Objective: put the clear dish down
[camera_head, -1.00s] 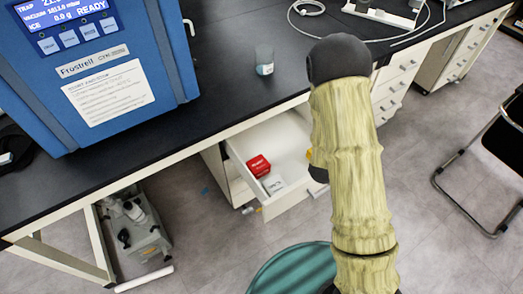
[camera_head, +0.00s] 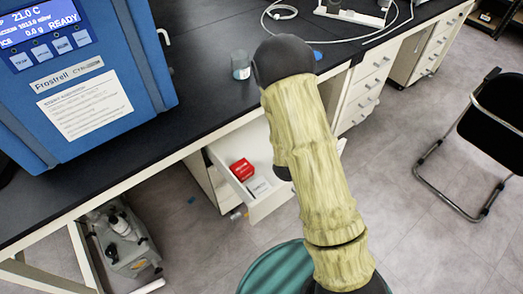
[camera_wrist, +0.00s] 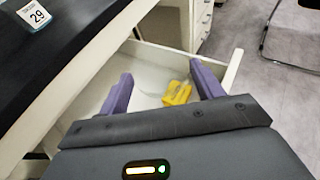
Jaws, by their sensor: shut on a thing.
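My gripper (camera_wrist: 162,84) shows in the wrist view, its two purple fingers wide apart over an open white drawer. It is shut on the clear dish, whose see-through outline I can hardly make out between the fingers. In the head view my arm's dark wrist hides the gripper and the dish.
The drawer holds a red box (camera_head: 242,170), a white box (camera_head: 260,187) and a yellow item (camera_wrist: 177,94). The black bench (camera_head: 205,90) bears a blue freeze dryer (camera_head: 85,85), a small beaker (camera_head: 241,68) and cables. A teal round seat (camera_head: 268,268) stands below.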

